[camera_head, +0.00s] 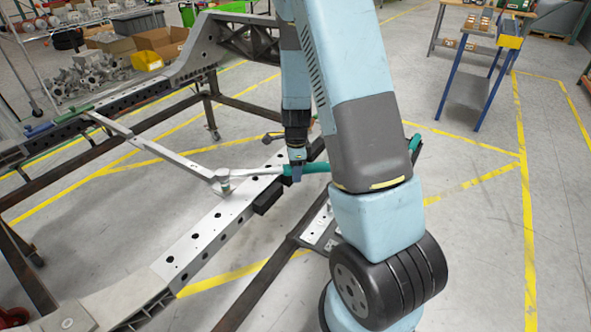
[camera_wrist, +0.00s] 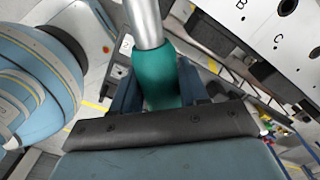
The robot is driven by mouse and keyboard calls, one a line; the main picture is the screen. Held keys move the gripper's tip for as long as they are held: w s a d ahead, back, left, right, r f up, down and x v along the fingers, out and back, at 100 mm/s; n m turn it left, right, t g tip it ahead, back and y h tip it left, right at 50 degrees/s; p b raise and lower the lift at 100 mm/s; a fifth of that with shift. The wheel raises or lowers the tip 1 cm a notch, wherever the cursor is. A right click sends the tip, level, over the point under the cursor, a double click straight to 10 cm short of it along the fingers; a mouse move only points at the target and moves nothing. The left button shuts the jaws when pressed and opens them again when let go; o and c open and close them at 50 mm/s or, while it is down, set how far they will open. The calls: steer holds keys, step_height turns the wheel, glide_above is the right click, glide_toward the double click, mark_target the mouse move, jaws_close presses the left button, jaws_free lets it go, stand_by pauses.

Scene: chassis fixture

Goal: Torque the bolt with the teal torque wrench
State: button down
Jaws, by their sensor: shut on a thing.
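The teal torque wrench has a teal handle (camera_head: 318,167) and a silver shaft (camera_head: 255,171). In the head view the shaft runs left to a grey head (camera_head: 222,182) on the top of the pale chassis rail (camera_head: 207,232). My gripper (camera_head: 295,172) is shut on the handle above the rail's right side. In the wrist view the teal handle (camera_wrist: 157,76) sits between the dark fingers of my gripper (camera_wrist: 157,90), and the silver shaft (camera_wrist: 145,22) leads away. The bolt is not distinguishable; the area under the wrench head is hidden.
A pale crossbar (camera_head: 150,146) meets the rail near the wrench head. Blue (camera_head: 40,129) and green (camera_head: 76,112) tool handles lie on the far rail. A blue-legged cart (camera_head: 480,75) stands at the right. Letters B and C mark the rail (camera_wrist: 262,50) in the wrist view.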

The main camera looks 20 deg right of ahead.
steer(key=shift+s+a+m, duration=0.3)
steer(key=shift+s+m, duration=0.1)
steer(key=shift+s, duration=0.35)
steer(key=shift+s+a+m, duration=0.25)
steer(key=shift+s+m, duration=0.15)
steer(key=shift+s, duration=0.3)
stand_by(0.8)
steer(key=shift+r, duration=1.1)
stand_by(0.6)
step_height(320, 180, up, 5)
steer(key=shift+f, duration=0.1)
stand_by(1.0)
steer(key=shift+s, duration=0.1)
